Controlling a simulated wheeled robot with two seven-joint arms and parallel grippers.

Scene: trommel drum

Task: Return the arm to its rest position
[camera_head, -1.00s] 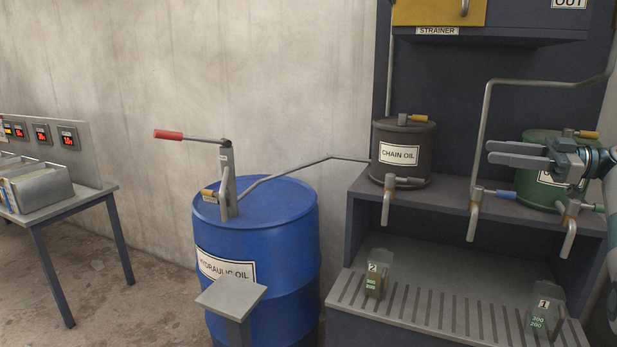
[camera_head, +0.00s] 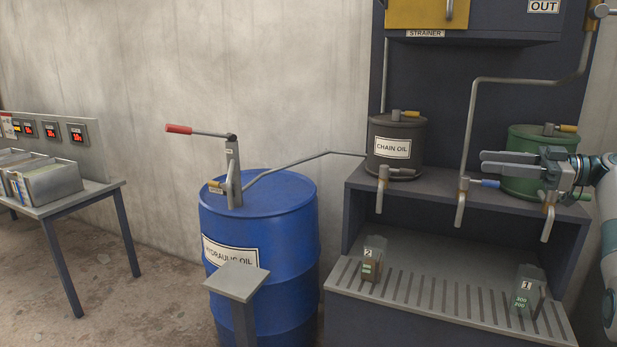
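My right gripper (camera_head: 483,162) comes in from the right edge on my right arm (camera_head: 608,205). Its two grey fingers point left, with a narrow gap between them and nothing held. In the picture they lie in front of the green drum (camera_head: 530,140) and close above the blue-handled tap (camera_head: 484,183); I cannot tell how far apart they are in depth. My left gripper is not in view.
A chain oil drum (camera_head: 410,128) stands on the grey shelf (camera_head: 420,185). Below, jugs marked 2 (camera_head: 373,258) and 1 (camera_head: 527,290) stand on the slatted tray (camera_head: 440,293). A blue hydraulic oil drum (camera_head: 290,235) with a red-handled pump and a side table (camera_head: 95,195) stand left.

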